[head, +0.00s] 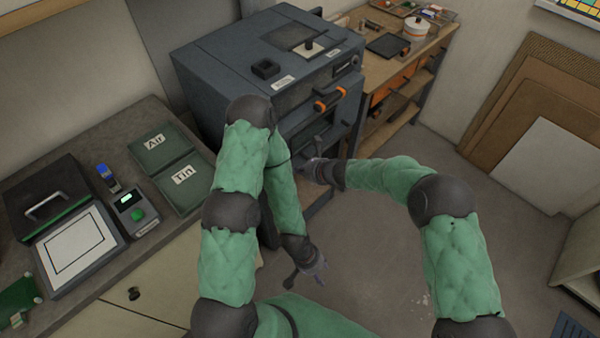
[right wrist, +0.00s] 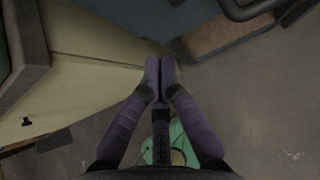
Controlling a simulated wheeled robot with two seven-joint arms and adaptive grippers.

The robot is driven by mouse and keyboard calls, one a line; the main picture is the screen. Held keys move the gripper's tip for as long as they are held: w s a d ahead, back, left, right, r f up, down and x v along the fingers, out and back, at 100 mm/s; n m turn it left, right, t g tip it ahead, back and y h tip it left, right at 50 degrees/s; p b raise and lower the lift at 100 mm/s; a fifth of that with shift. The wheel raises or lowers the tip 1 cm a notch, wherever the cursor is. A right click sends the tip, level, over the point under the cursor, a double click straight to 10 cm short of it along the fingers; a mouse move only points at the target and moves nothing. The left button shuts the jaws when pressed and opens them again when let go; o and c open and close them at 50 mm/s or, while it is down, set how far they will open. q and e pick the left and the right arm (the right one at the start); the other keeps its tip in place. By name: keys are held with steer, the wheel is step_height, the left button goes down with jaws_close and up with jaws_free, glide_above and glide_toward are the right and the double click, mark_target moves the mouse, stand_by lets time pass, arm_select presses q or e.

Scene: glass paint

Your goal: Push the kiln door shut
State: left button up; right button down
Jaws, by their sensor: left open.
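The kiln (head: 225,65) is a large dark grey box at the top middle of the head view. Its front door (head: 312,120) carries an orange-and-black handle (head: 330,98). I cannot tell how far the door stands from the frame. My right gripper (head: 318,170) is below the handle, close to the lower kiln front; contact is unclear. In the right wrist view, its two purple fingers (right wrist: 160,72) lie together with nothing visible between them. My left gripper (head: 305,275) is open and empty, low over the floor, away from the kiln. My left arm hides part of the kiln front.
A bench (head: 110,140) on the left holds green boxes marked Air and Tin, a small device and a framed plate. A wooden workbench (head: 405,70) stands right of the kiln. Boards (head: 535,120) lean on the right wall. The floor (head: 390,270) between is clear.

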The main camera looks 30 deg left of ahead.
arm_select(q)
steer(key=shift+w+a+r+p, duration=0.1)
steer(key=shift+w+r+p, duration=0.05)
steer(key=shift+w+p, duration=0.2)
arm_select(e)
steer(key=v, duration=0.7)
steer(key=shift+w, duration=0.25)
steer(key=shift+d, duration=0.1)
steer(key=s+d+f+n+g+h+b, duration=0.1)
steer(key=s+d+f+n+h+b, duration=0.2)
steer(key=d+f, duration=0.65)
steer(key=s+d+f+n+g+h+b, duration=0.1)
steer(key=s+d+f+n+h, duration=0.2)
steer(key=d+f, duration=0.7)
arm_select(q)
step_height(320, 180, down, 9)
steer(key=b, duration=0.5)
steer(key=shift+r, duration=0.15)
arm_select(e)
steer(key=s+d+f+n, duration=0.4)
steer(key=s+d+n, duration=0.2)
steer(key=s, duration=0.2)
steer(key=s+d+f+n, duration=0.4)
steer(key=s+d+n, duration=0.3)
steer(key=s, duration=0.1)
steer(key=shift+f+g+y, duration=0.3)
steer(key=shift+f+y, duration=0.1)
